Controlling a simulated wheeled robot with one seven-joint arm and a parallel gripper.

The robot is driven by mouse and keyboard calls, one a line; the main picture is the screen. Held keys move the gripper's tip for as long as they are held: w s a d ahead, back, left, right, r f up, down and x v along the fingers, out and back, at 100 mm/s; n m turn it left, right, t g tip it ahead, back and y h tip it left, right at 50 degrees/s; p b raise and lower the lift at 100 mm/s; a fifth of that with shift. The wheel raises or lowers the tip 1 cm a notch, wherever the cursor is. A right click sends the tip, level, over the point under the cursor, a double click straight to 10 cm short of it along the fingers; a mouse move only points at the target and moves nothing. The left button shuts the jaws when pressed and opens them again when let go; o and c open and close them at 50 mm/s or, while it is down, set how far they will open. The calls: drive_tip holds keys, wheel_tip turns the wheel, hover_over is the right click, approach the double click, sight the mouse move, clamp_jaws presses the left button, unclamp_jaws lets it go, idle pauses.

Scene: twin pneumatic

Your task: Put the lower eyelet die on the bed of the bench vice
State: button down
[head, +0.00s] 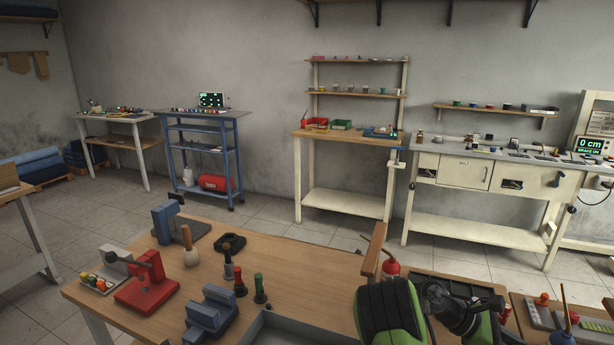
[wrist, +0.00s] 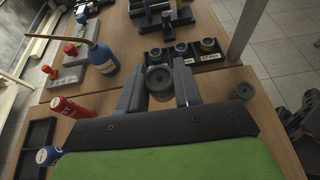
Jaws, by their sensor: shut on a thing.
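My gripper (wrist: 158,76) is shut on a grey, round, ribbed die (wrist: 160,84), which sits between the two dark fingers in the wrist view. I take this to be the lower eyelet die. It is held above a wooden bench, near a black tray. In the head view, my green and black arm is at the lower right, and I cannot make out the die there. A blue vice-like tool (head: 212,311), probably the bench vice, stands at the front of the wooden bench, left of my arm. The wrist view does not show it.
A black tray (wrist: 214,61) with labelled round pieces lies just beyond my gripper. A red press (head: 148,285) and several upright handled tools stand near the blue tool. The bench's middle (head: 305,270) is clear.

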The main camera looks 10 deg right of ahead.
drive_tip(key=w+a+n+t+h+p, duration=0.2)
drive_tip(key=w+a+n+t+p, duration=0.35)
drive_tip(key=a, duration=0.95)
drive_tip(key=w+a+n+t+y+p, duration=0.1)
drive_tip(key=a+n+t, duration=0.3)
drive_tip(key=a, duration=0.5)
drive_tip(key=w+a+f+n+t+y, duration=0.1)
drive_tip(key=a+n+t, duration=0.4)
drive_tip(key=a, duration=0.4)
drive_tip(key=shift+w+f+t+y+p, duration=0.3)
drive_tip(key=shift+w+t+p, duration=0.1)
drive_tip(key=shift+t, duration=0.25)
